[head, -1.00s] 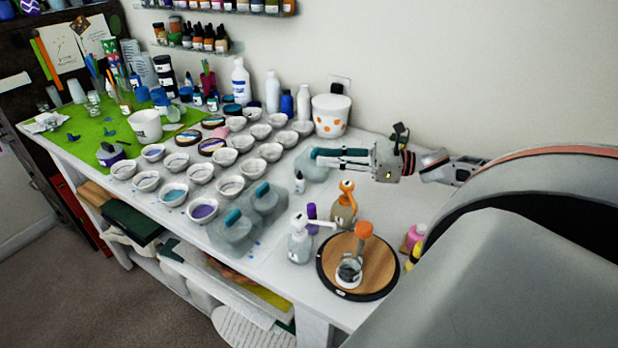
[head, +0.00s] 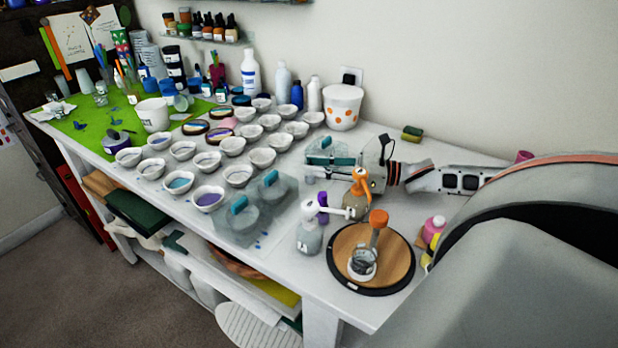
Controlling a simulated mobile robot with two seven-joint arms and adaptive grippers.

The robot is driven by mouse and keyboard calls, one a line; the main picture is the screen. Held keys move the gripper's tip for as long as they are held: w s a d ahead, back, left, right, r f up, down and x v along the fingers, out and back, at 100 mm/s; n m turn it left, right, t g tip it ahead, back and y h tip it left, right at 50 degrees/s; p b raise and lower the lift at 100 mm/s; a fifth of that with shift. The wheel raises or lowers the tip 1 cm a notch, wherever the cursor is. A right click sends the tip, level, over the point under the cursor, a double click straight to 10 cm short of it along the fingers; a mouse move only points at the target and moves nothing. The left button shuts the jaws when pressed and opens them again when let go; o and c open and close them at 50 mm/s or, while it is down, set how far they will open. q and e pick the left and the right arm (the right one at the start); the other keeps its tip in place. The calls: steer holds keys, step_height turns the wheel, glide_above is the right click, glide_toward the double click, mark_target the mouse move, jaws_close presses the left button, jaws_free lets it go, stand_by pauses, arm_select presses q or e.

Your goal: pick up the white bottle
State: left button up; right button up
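Several white bottles stand at the back of the table: a larger one with a blue label (head: 250,75), a plain one (head: 283,83) behind the blue bottle, and a slim one (head: 314,95) beside the spotted pot. I cannot tell which one the task means. My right gripper (head: 318,167) reaches in from the right, low over the table by a clear block with teal on it. Small pale shapes show at its fingertips; I cannot tell whether they are a small dropper bottle or finger parts. Its opening is unclear. My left gripper is out of view.
A white pot with orange spots (head: 342,110) stands behind my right gripper. A white pump bottle (head: 310,236), an orange-topped pump bottle (head: 355,200) and a round wooden turntable (head: 345,243) are in front. Several small bowls (head: 238,175) fill the middle.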

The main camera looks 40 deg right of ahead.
steer(key=shift+w+a, duration=0.45)
steer(key=shift+w, duration=0.1)
steer(key=shift+w+a, duration=0.15)
jaws_close()
steer(key=shift+f, duration=0.1)
step_height(320, 180, up, 20)
steer(key=p, duration=0.7)
